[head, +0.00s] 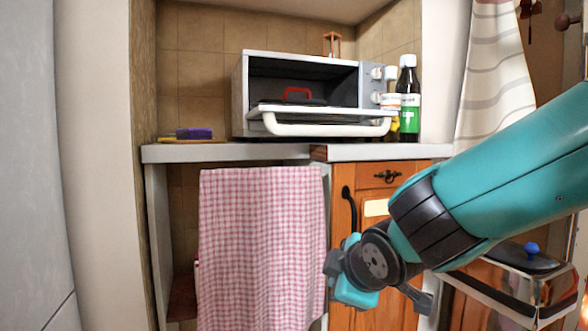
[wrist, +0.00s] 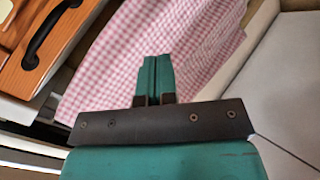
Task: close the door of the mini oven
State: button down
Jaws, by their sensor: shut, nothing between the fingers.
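The mini oven (head: 240,95) is a white and grey box on the counter, in the head view. Its door (head: 325,129) is folded down at the front, and the white handle bar faces me. A red-handled thing (head: 298,93) shows inside the open oven. My gripper shows in the wrist view (wrist: 157,80) with its two teal fingers together and nothing between them. In the head view my arm reaches in from the right, and its wrist is below the counter, in front of the wooden cupboard, lower than the oven and apart from it. The fingertips are not clear there.
A dark bottle with a green label (head: 408,100) stands right of the oven. A sponge-like purple block (head: 194,133) lies left on the counter (head: 225,152). A pink checked cloth (head: 262,240) hangs below. A black cupboard handle (head: 349,208) and a lidded metal pot (head: 530,275) are near my arm.

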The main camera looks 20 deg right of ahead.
jog(key=w+d+r+n+t+h+b, duration=0.45)
jog(key=w+r+n+t, duration=0.35)
jog(key=n, duration=0.4)
jog(key=s+a+r+n+t+y+b, duration=0.2)
jog(key=a+r+n+t+y, duration=0.35)
jog(key=n, duration=0.65)
jog(key=w+r+p, duration=0.8)
jog(key=w+p, duration=0.1)
jog(key=p, duration=0.2)
jog(key=shift+d+r+t, duration=0.15)
jog(key=shift+r+t, duration=0.1)
jog(key=shift+t, duration=0.2)
jog(key=shift+p, duration=0.3)
